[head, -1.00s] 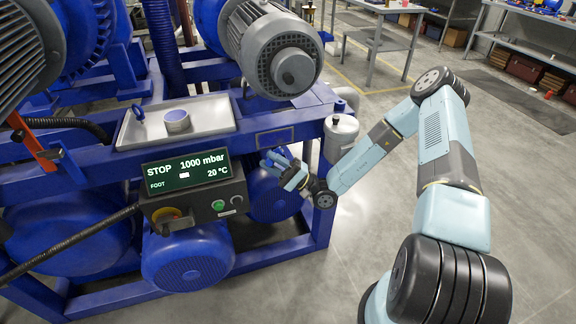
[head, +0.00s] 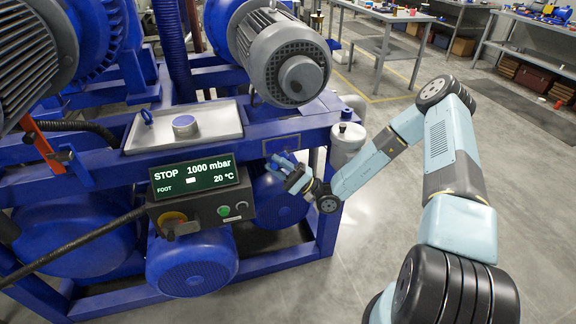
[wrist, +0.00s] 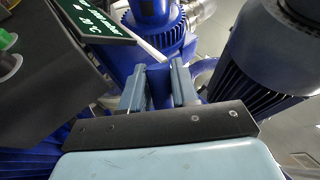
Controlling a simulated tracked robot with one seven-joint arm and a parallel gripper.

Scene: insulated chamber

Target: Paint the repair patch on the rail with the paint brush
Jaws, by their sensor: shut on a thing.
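My gripper (head: 280,166) is in front of the blue rail (head: 225,146), just below and close to the repair patch. The repair patch (head: 282,145) is a darker rectangle on the rail's front face, near its right end. In the wrist view, the two grey-blue fingers (wrist: 159,88) are shut on a blue piece between them, which looks like the paint brush (wrist: 158,86) handle. The bristles are not clear in either view, and I cannot tell whether they touch the patch.
A metal tray (head: 215,122) with a round tin (head: 185,125) and a small blue ring-like piece (head: 147,116) sits on the frame. A control box with a display (head: 197,178) juts out left of my gripper. A grey canister (head: 347,143) stands close on the right. Open floor lies further right.

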